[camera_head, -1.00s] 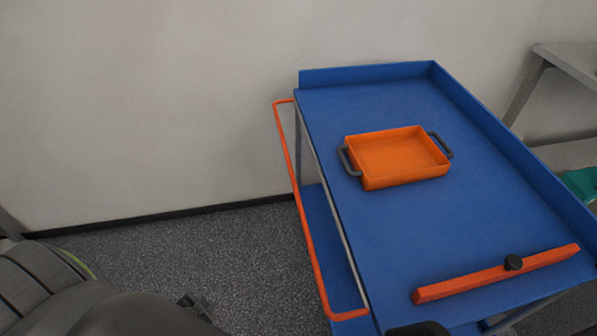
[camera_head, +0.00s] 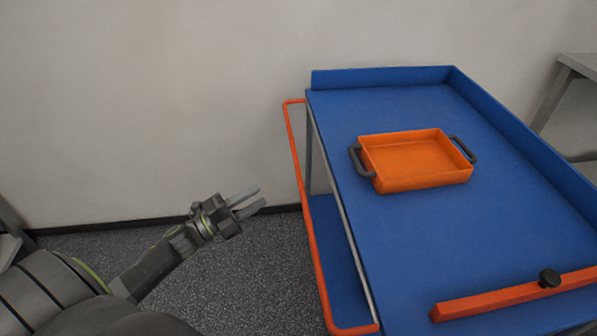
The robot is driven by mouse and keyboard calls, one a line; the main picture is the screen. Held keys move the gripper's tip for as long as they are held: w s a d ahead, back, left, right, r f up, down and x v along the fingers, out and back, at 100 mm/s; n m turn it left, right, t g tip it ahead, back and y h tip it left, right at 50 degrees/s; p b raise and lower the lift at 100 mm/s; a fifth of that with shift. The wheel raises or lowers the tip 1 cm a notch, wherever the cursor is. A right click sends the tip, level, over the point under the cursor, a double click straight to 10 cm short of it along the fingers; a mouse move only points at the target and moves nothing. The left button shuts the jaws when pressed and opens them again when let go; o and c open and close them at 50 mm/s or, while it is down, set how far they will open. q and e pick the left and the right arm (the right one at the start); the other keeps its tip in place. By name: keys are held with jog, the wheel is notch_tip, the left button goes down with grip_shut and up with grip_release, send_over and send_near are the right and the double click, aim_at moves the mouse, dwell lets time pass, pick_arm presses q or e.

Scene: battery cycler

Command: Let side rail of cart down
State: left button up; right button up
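The blue cart (camera_head: 400,230) fills the right half of the view. A thin orange tube rail (camera_head: 308,215) runs along the outside of its left long side, with bent ends at the far and near corners. An orange bar (camera_head: 500,302) with a black knob (camera_head: 549,278) lies across the near end of the cart top. I cannot tell how it is fixed. My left gripper (camera_head: 261,196) is open and empty, left of the orange rail and apart from it, its fingers pointing right. My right gripper is not in view.
An orange tray (camera_head: 410,162) with grey handles sits on the cart top. A raised blue edge (camera_head: 520,135) runs along the far and right sides. Grey floor (camera_head: 250,270) is clear left of the cart. A wall stands behind, with a grey table (camera_head: 578,66) at right.

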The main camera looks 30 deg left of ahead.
aim_at(298, 170)
pick_arm(q)
jog(key=p+x, duration=0.1)
jog(key=x, duration=1.2)
jog(key=shift+w+p, duration=0.15)
jog(key=shift+p, duration=0.2)
jog(key=shift+c, duration=0.4)
grip_shut()
